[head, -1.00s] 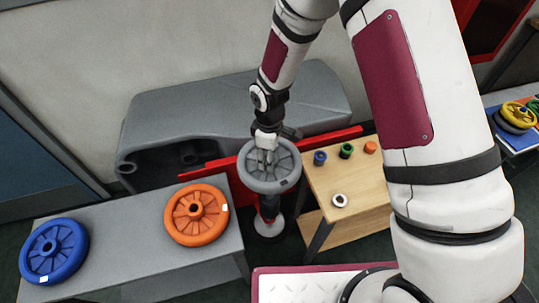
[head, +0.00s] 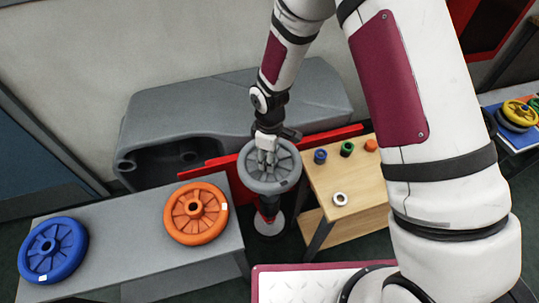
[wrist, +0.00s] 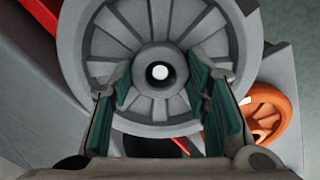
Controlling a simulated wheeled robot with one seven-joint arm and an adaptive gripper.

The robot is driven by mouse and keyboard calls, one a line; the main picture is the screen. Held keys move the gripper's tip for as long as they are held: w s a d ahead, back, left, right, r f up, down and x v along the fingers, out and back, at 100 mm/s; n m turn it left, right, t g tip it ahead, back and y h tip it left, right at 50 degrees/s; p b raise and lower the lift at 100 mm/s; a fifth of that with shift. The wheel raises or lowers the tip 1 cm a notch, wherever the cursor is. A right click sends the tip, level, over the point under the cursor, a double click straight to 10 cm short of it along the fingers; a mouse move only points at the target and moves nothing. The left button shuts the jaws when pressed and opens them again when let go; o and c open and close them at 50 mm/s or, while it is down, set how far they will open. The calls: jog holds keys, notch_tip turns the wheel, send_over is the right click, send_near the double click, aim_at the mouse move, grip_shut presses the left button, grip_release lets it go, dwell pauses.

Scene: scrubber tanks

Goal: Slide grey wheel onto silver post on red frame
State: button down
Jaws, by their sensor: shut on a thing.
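The grey wheel (head: 270,187) is spoked and hangs level in front of the red frame (head: 222,172) in the head view. My gripper (head: 266,157) comes down from above and is shut on the wheel near its hub. In the wrist view the green-padded fingers of my gripper (wrist: 160,78) stand on either side of the hub of the grey wheel (wrist: 82,60). A bright round spot shows through the hub hole; I cannot tell whether it is the silver post's tip. The post is otherwise hidden, so I cannot tell whether the wheel is around it.
A grey bench (head: 120,220) at left carries an orange wheel (head: 170,218) and a blue wheel (head: 80,252). A wooden table (head: 365,185) close at right holds small coloured collars and a white ring (head: 340,199). A grey tank (head: 215,105) stands behind.

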jog(key=shift+f+b, duration=0.6)
jog(key=shift+f, duration=0.85)
dwell(3.6)
jog(key=c, duration=0.8)
grip_release()
jog(key=shift+r, duration=0.15)
jog(key=shift+r, duration=0.7)
jog(key=shift+r+p, duration=0.45)
jog(key=shift+r, duration=0.25)
